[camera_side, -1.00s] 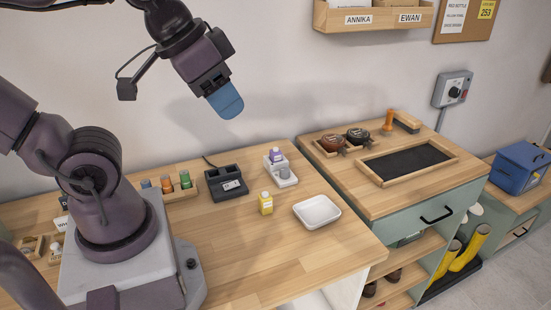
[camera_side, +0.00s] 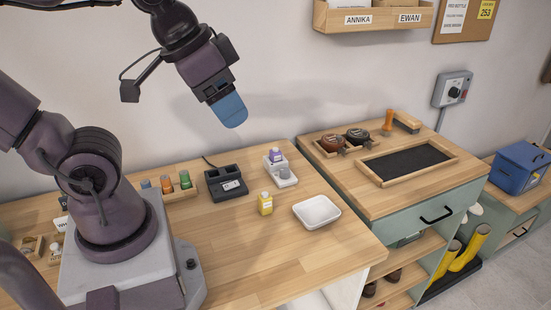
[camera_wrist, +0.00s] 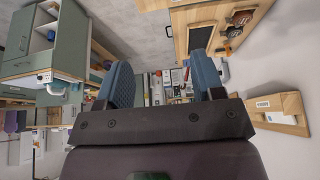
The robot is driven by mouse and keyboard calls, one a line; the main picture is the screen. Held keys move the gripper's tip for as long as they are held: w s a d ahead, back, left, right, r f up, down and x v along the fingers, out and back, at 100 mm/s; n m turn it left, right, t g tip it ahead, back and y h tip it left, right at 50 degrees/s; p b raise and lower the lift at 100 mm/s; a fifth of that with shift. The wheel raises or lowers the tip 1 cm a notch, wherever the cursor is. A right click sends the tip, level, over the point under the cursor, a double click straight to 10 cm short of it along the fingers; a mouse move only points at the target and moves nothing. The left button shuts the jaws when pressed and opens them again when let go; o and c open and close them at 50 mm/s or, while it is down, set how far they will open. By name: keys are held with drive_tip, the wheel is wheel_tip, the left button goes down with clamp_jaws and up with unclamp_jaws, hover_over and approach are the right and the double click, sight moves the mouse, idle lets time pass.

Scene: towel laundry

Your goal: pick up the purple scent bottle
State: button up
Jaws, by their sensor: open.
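The purple scent bottle (camera_side: 276,155) is small, with a purple body and a pale top. It stands upright in the back part of a white two-place holder (camera_side: 285,179) on the wooden counter. My gripper (camera_side: 234,121) has blue fingers and hangs in the air, above and to the left of the bottle in the side view. In the wrist view the two fingers of my gripper (camera_wrist: 162,80) are spread apart with nothing between them. I cannot make out the bottle in the wrist view.
A yellow bottle (camera_side: 265,203) and an empty white tray (camera_side: 316,212) are in front of the holder. A dark two-slot device (camera_side: 226,184) is to its left, near a rack of small coloured bottles (camera_side: 168,185).

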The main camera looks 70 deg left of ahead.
drive_tip(key=w+a+f+m+g+y, duration=0.2)
drive_tip(key=w+f+g, duration=0.3)
drive_tip(key=f, duration=0.4)
drive_tip(key=m+y, duration=1.2)
drive_tip(key=m, duration=0.4)
approach(277, 153)
drive_tip(key=x, duration=0.3)
drive_tip(key=shift+s+a+r, duration=0.1)
drive_tip(key=shift+a+r, duration=0.2)
drive_tip(key=shift+a, duration=0.15)
drive_tip(key=shift+f+x, duration=0.2)
drive_tip(key=shift+x, duration=1.2)
drive_tip(key=shift+f+x, duration=0.2)
drive_tip(key=shift+x, duration=1.2)
drive_tip(key=shift+d, duration=0.15)
drive_tip(key=c, duration=1)
drive_tip(key=shift+r, duration=0.1)
